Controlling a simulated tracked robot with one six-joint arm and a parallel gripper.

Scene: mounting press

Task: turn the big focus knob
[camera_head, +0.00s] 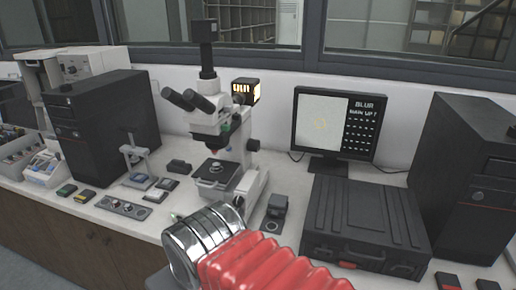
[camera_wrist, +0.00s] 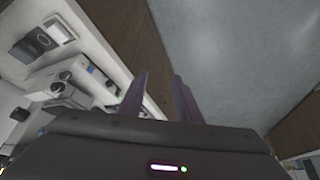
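The white microscope (camera_head: 228,150) stands on the bench in the middle of the head view, with black eyepieces and a camera on top. A dark round knob (camera_head: 252,145) shows on its right side; I cannot tell whether this is the big focus knob. The lower part of the microscope is partly hidden by my arm. My gripper (camera_wrist: 162,74) shows in the wrist view with two purple fingers apart and nothing between them. It points down past the bench edge toward the floor, apart from the microscope. In the head view the gripper is hidden behind my arm.
A monitor (camera_head: 336,125) showing "BLUR" stands right of the microscope, behind a black case (camera_head: 365,222). Dark computer towers stand left (camera_head: 105,125) and far right (camera_head: 470,175). Small devices lie on the bench at left. The grey floor (camera_wrist: 240,60) is clear.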

